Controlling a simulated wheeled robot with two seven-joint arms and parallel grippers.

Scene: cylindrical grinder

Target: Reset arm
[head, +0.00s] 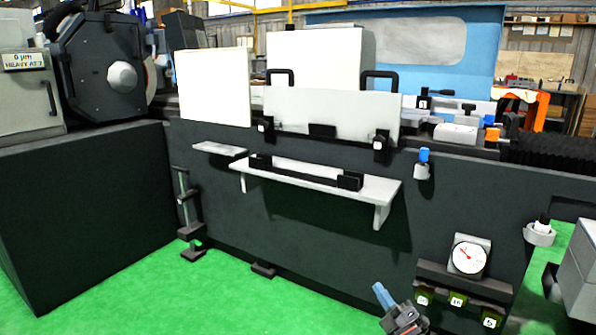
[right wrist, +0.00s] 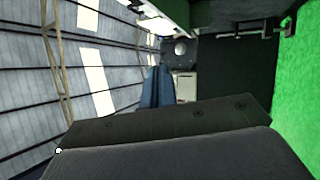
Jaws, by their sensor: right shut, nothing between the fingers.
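My right gripper (head: 381,292) shows at the bottom of the head view, right of centre, with its blue fingers pointing up and to the left. The fingers are together and hold nothing. They are in front of the dark machine front and touch nothing that I can see. In the right wrist view the same blue fingers (right wrist: 157,75) stand side by side, closed, with the machine behind them. My left gripper does not show in either view.
The cylindrical grinder (head: 230,215) spans the view, with a white shelf (head: 325,183) jutting from its front. A dial gauge (head: 468,257) stands on a small rack right of my gripper. A grey box (head: 580,270) is at the right edge. Green floor (head: 200,300) is clear at lower left.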

